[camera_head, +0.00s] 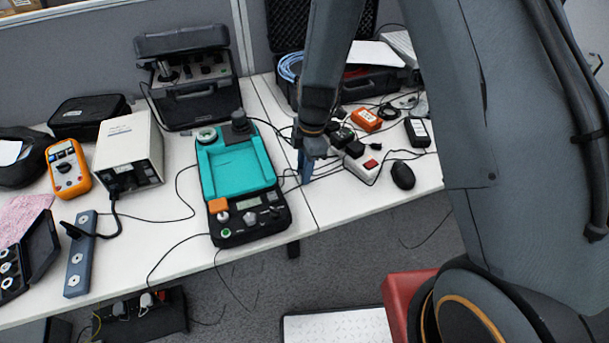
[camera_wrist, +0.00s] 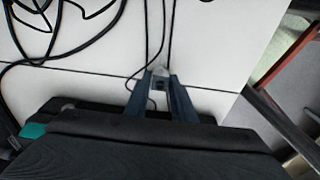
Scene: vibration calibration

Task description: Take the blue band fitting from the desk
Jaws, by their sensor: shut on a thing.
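My gripper (camera_head: 305,170) points down over the white desk, just right of the teal-topped instrument, beside the seam between two desk panels. In the wrist view my gripper (camera_wrist: 160,88) has its two blue-grey fingers closed on a small fitting (camera_wrist: 159,82), with a pale grey top and a darker part between the fingers. I take it as the blue band fitting, but its blue band cannot be made out. The fitting is hidden in the head view. I cannot tell whether it touches the desk.
The teal-topped instrument (camera_head: 238,165) stands left of my gripper. A white power strip (camera_head: 363,166), a black mouse (camera_head: 402,175) and an orange device (camera_head: 366,119) lie to the right. Black cables run around and beneath my gripper. The desk's front edge is close.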

